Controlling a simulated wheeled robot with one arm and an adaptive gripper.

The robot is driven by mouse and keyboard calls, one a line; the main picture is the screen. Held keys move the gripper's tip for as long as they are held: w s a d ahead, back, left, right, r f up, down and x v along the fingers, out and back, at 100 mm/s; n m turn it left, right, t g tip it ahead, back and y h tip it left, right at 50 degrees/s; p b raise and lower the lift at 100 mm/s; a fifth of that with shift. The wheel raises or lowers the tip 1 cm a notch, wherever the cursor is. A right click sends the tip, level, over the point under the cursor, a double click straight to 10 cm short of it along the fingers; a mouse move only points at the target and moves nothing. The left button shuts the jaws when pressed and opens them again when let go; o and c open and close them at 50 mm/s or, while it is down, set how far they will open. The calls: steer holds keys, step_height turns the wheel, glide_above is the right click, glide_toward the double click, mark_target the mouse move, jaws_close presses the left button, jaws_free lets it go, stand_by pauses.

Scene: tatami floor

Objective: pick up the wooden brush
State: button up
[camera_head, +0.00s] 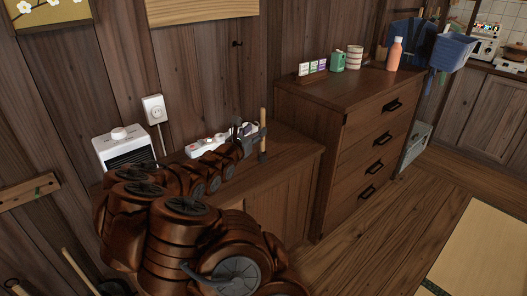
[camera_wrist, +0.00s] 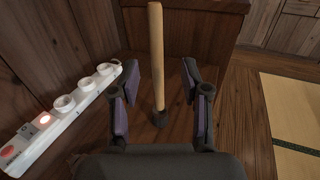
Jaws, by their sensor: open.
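The wooden brush (camera_head: 263,137) shows as a pale upright handle at the right end of the low cabinet in the head view. In the wrist view the brush (camera_wrist: 157,55) stands with a dark lower end on the brown cabinet top; I cannot make out bristles. My gripper (camera_head: 251,132) is beside the handle in the head view. In the wrist view my gripper (camera_wrist: 160,80) is open, with one dark finger on each side of the handle and visible gaps to both.
A white power strip (camera_wrist: 66,115) lies left of my gripper on the low cabinet (camera_head: 290,165). A white heater (camera_head: 125,148) stands further left. A taller drawer chest (camera_head: 370,115) rises just right, with bottles and small boxes on top. Open wooden floor lies at right.

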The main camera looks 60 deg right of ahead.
mark_target(262, 124)
steer(key=shift+w+d+p, duration=0.1)
steer(key=shift+w+d, duration=0.1)
steer(key=shift+d, duration=0.95)
steer(key=shift+w+d+p, duration=0.1)
steer(key=shift+w+d, duration=0.05)
steer(key=shift+d, duration=1)
steer(key=shift+w+d+p, duration=0.1)
steer(key=shift+w+d, duration=0.1)
steer(key=shift+d, duration=0.95)
steer(key=shift+c, duration=0.4)
jaws_close()
